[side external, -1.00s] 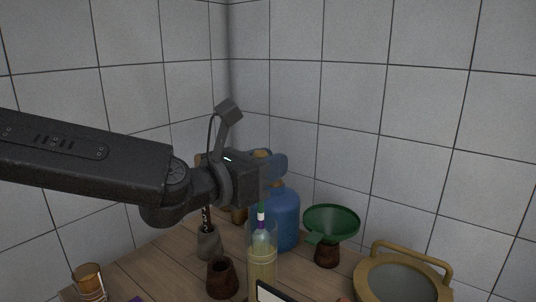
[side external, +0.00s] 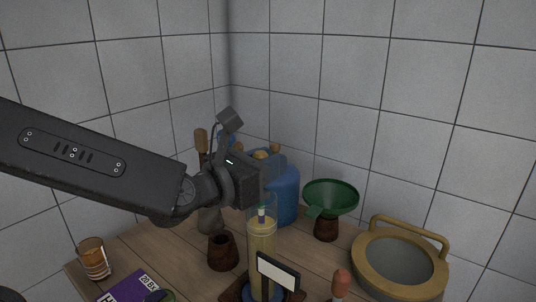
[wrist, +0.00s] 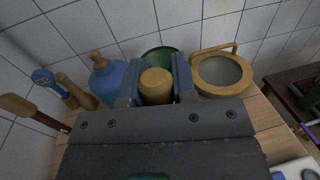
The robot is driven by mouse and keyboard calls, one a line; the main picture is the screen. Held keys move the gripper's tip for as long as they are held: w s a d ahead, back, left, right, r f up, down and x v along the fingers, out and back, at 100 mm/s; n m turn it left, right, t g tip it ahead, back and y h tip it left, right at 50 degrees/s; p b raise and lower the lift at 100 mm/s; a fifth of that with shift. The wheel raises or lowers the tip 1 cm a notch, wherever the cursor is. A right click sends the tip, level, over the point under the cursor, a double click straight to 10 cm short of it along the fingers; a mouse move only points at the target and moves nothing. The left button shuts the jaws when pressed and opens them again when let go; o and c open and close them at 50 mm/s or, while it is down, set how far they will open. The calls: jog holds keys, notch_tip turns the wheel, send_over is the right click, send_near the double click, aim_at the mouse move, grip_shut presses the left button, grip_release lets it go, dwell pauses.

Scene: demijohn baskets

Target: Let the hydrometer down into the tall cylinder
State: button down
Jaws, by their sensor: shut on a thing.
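The tall clear cylinder (side external: 262,242) stands upright on the table, partly filled with yellowish liquid. The hydrometer (side external: 262,211) is upright inside its upper part. Its white and purple stem shows near the liquid surface; its lower body is hard to make out in the liquid. My gripper (side external: 267,166) is above the cylinder, its blue fingers shut on a tan round top piece (wrist: 155,85), which appears to be the hydrometer's upper end. The fingers hide part of the stem.
A blue demijohn (side external: 287,196) stands close behind the cylinder. A green funnel (side external: 331,197) and a round basin (side external: 400,263) are to the right. A brown pot (side external: 222,252) is left of the cylinder, and a white card (side external: 278,271) is in front.

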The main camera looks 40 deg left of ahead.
jog(key=shift+f, duration=0.95)
jog(key=c, duration=0.8)
grip_release()
jog(key=shift+c, duration=0.2)
jog(key=s+a, duration=0.2)
jog(key=s, duration=1.1)
jog(key=shift+s+a, duration=0.3)
